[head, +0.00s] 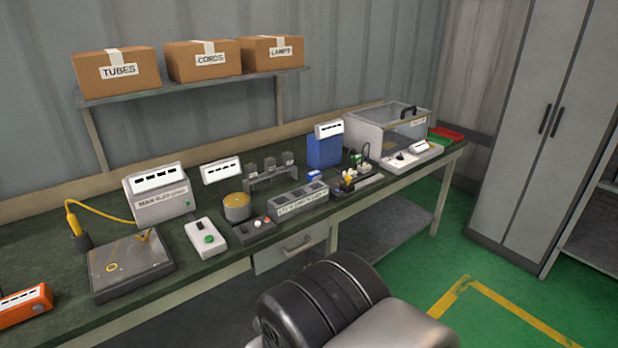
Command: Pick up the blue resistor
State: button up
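No part is clearly readable as a blue resistor at this size. A small blue item (314,176) with a pale label lies on the green bench behind the slotted grey tray; I cannot tell whether it is the resistor. A larger blue box (324,151) stands upright behind it, with a white display on top. My gripper is not in view; only dark ribbed and grey parts of my arm show at the bottom centre, in front of the bench.
The long bench (225,265) also holds a slotted grey tray (298,198), a yellow-topped round device (237,207), a grey box unit (160,196) and a clear-sided case (388,130). Labelled cartons sit on a shelf (190,88) above. Green floor (540,310) is open at the right.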

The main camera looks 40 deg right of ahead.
aim_at(314, 175)
jog(key=i+l, duration=0.25)
jog(key=l, duration=0.2)
jog(key=i+l, duration=0.25)
jog(key=l, duration=0.2)
jog(key=i+l, duration=0.25)
jog(key=l, duration=0.2)
jog(key=i+l, duration=0.25)
jog(key=l, duration=0.2)
jog(key=i+l, duration=0.25)
jog(key=l, duration=0.2)
jog(key=i+l, duration=0.45)
jog(key=i, duration=0.2)
jog(key=z, duration=0.05)
